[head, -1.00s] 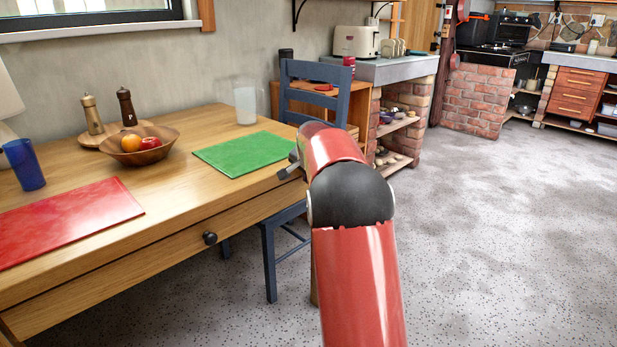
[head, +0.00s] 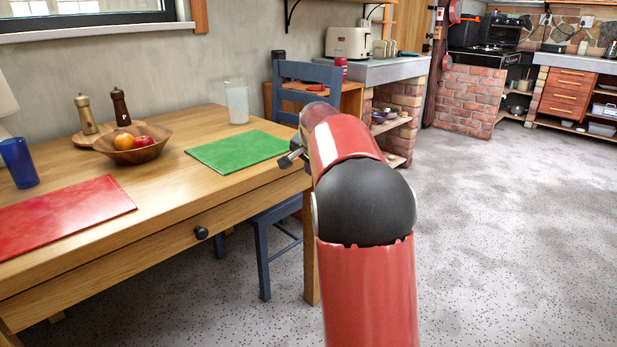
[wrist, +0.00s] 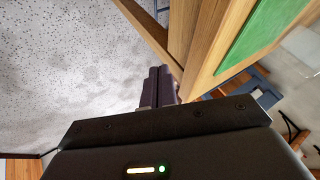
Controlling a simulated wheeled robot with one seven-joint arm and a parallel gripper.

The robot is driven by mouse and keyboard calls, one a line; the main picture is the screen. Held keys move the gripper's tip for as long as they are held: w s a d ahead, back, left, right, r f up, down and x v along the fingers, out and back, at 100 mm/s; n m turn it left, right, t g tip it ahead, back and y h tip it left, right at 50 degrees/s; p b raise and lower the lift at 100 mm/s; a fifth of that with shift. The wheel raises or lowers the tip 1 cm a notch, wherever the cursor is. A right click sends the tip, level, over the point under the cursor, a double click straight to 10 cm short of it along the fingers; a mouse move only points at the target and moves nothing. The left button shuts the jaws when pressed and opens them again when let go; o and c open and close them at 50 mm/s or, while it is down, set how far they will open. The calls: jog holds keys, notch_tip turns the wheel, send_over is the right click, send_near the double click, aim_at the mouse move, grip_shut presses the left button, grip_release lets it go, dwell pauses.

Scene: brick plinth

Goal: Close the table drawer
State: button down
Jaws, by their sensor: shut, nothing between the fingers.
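The wooden table (head: 150,195) stands at left in the head view. Its drawer front (head: 150,262), with a round black knob (head: 201,233), runs along the near side under the tabletop. It looks close to flush; I cannot tell how far it stands out. My gripper (head: 287,161) is mostly hidden behind my red arm, by the table's right corner. In the wrist view my gripper (wrist: 160,73) is shut and empty, with its dark fingers together beside the wooden table edge (wrist: 222,55). Whether they touch the wood is unclear.
A green mat (head: 238,150), a red mat (head: 62,217), a fruit bowl (head: 135,152), a blue cup (head: 18,163) and a glass (head: 237,103) are on the tabletop. A blue chair (head: 262,250) stands at the table's far end. The speckled floor (head: 500,240) at right is open.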

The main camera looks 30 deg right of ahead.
jog(key=d+v, duration=0.1)
jog(key=v, duration=0.2)
jog(key=m+t+y+b, duration=0.4)
jog(key=m+t+y, duration=0.5)
jog(key=m, duration=1)
send_near(254, 193)
jog(key=shift+t+h, duration=0.4)
jog(key=shift+t, duration=0.2)
jog(key=x, duration=0.4)
jog(key=p+x, duration=0.1)
jog(key=x, duration=0.1)
jog(key=shift+w+a+f, duration=0.25)
jog(key=shift+w+a, duration=0.05)
jog(key=shift+a, duration=0.15)
